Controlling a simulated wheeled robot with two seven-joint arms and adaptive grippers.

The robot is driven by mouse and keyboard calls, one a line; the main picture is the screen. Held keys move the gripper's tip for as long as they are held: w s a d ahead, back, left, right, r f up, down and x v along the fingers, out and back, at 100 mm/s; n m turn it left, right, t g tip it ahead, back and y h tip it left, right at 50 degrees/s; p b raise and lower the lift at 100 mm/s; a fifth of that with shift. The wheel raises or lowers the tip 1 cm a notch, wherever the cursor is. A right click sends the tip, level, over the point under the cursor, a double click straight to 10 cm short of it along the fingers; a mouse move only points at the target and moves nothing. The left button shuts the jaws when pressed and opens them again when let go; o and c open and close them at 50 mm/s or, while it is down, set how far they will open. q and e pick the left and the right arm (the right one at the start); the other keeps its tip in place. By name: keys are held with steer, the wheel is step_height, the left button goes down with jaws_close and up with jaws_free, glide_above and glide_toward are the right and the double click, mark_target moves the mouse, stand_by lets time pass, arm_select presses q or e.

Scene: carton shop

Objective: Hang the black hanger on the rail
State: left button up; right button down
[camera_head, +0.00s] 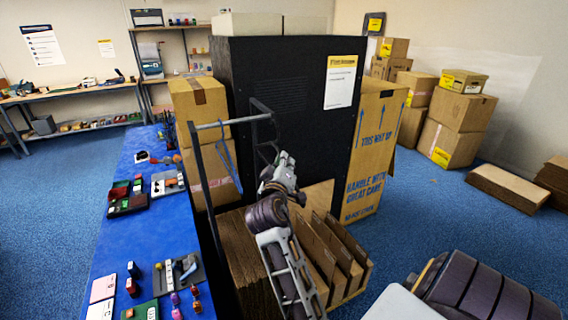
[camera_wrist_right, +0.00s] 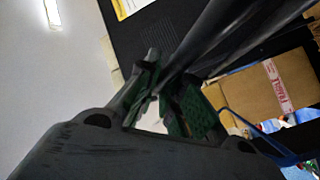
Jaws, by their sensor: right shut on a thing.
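My right gripper (camera_head: 277,172) is raised at the right end of the rail, in front of the black cabinet. It is shut on the black hanger (camera_head: 256,132), whose thin dark outline rises above the fingers and is hard to separate from the cabinet. In the right wrist view, dark bars of the black hanger (camera_wrist_right: 232,40) run from between the green-padded fingers (camera_wrist_right: 172,100) to the upper right. The grey rail (camera_head: 222,124) is level, and the hanger's outline shows by its right end. I cannot tell whether they touch. My left gripper is out of view.
A blue hanger (camera_head: 229,163) hangs from the rail; it also shows in the right wrist view (camera_wrist_right: 262,136). The black cabinet (camera_head: 290,75) stands close behind. Cartons (camera_head: 199,100) stand behind the rail. A blue table (camera_head: 150,230) with small goods lies left.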

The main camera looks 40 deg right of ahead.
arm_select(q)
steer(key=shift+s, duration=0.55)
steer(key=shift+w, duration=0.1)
arm_select(e)
steer(key=shift+w, duration=0.2)
